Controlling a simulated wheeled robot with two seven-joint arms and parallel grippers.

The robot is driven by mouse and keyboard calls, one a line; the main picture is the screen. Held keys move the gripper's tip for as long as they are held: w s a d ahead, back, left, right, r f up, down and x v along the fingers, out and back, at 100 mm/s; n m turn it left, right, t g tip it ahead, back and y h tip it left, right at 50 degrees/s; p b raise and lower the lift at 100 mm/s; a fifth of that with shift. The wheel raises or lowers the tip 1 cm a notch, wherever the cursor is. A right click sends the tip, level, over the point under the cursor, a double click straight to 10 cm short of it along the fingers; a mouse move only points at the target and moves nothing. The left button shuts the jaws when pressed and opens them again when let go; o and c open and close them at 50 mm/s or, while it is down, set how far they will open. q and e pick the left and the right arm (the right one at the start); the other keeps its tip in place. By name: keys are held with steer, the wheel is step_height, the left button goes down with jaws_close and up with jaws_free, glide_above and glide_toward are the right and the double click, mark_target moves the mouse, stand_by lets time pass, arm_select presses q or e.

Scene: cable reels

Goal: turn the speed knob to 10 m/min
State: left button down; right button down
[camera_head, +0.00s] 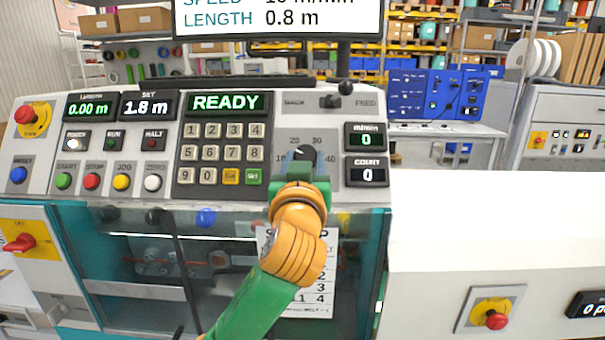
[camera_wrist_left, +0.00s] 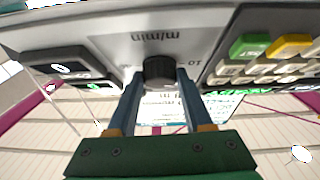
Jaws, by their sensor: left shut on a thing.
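The black speed knob (camera_head: 305,152) sits on the control panel's dial, with 20 and 30 above it and 40 to its right. My left gripper (camera_head: 303,168) reaches up to the knob from below. In the left wrist view, the knob (camera_wrist_left: 158,72) stands between the two blue fingers of the left gripper (camera_wrist_left: 158,82), which are shut on it. The knob's pointer is too small to read surely. The screen (camera_head: 278,16) above shows a speed line, cut at the top, that seems to read 10 m/min.
The m/min display (camera_head: 366,137) reads 0, and the status display (camera_head: 226,103) reads READY. A keypad (camera_head: 222,152) lies left of the knob. A black lever (camera_head: 331,101) sits above it. Red stop buttons (camera_head: 25,115) are at the panel's far left and lower right.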

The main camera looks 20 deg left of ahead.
arm_select(q)
steer(key=n+y, duration=0.1)
steer(key=n, duration=0.1)
steer(key=n+y+b, duration=0.1)
steer(key=shift+d+n+g+y, duration=0.25)
steer(key=shift+n+g+y, duration=0.05)
steer(key=shift+n+g, duration=0.1)
steer(key=shift+r+n+g+y, duration=0.15)
steer(key=shift+n+g+y, duration=0.8)
steer(key=shift+n, duration=0.75)
steer(key=shift+w+n+y, duration=0.1)
steer(key=shift+n+y, duration=0.3)
steer(key=shift+y, duration=0.05)
steer(key=shift+c, duration=1.5)
jaws_free()
